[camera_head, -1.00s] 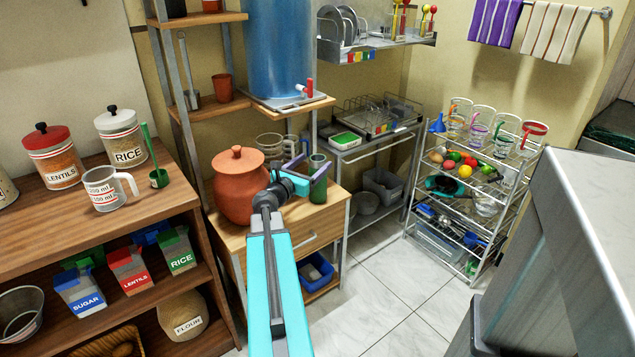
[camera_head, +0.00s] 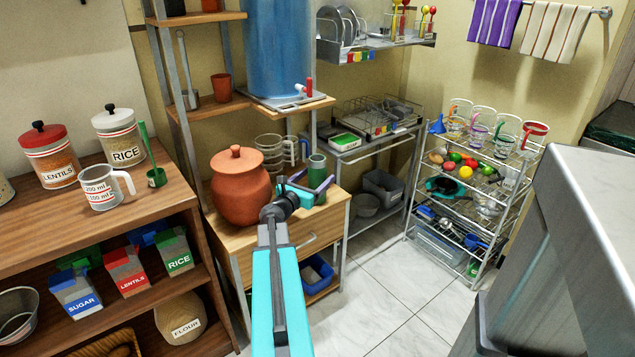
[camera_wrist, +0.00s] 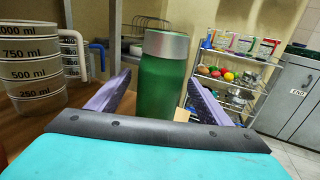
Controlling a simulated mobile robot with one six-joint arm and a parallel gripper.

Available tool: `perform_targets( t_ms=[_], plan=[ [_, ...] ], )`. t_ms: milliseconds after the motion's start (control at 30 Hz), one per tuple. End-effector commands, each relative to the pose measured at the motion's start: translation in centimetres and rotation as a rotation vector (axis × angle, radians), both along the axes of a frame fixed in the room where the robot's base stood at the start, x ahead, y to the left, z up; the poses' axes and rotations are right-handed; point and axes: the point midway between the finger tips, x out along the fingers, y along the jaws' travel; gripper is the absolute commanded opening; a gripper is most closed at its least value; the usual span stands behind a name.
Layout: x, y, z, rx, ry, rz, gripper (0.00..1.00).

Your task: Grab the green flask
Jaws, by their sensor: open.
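The green flask (camera_head: 317,172) with a silver-grey top stands upright on the small wooden cabinet top (camera_head: 238,239). In the wrist view the green flask (camera_wrist: 161,80) is near the middle, upright between my two purple fingers. My gripper (camera_head: 308,184) is open around the flask's near side; in the wrist view its fingers (camera_wrist: 157,92) are spread with a gap on each side of the flask. The flask's lower part is hidden behind the gripper body in both views. I cannot tell whether either finger touches it.
A terracotta pot (camera_head: 240,187) stands close left of my gripper. Clear measuring jugs (camera_head: 270,150) stand behind it and show large at left in the wrist view (camera_wrist: 30,65). A blue water tank (camera_head: 268,48) stands on a shelf above.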

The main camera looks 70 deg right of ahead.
Motion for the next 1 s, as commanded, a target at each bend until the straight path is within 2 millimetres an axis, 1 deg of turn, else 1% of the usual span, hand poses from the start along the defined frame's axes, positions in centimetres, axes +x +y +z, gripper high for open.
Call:
perform_targets(
  t_ms=[133,267,600,700,800,1000],
  plan=[
    [0.0,0.0,0.0,0.0,0.0,0.0,0.73],
    [0.0,-0.6,0.0,0.0,0.0,0.0,0.73],
    [-0.6,-3.8,-0.1,0.0,-0.001,0.0,0.73],
    [-0.7,-4.5,0.0,0.0,-0.001,0.001,0.73],
    [-0.8,-4.9,0.0,0.0,-0.001,0.001,0.73],
    [-0.8,-4.9,0.0,0.0,-0.001,0.001,0.73]
  ],
)
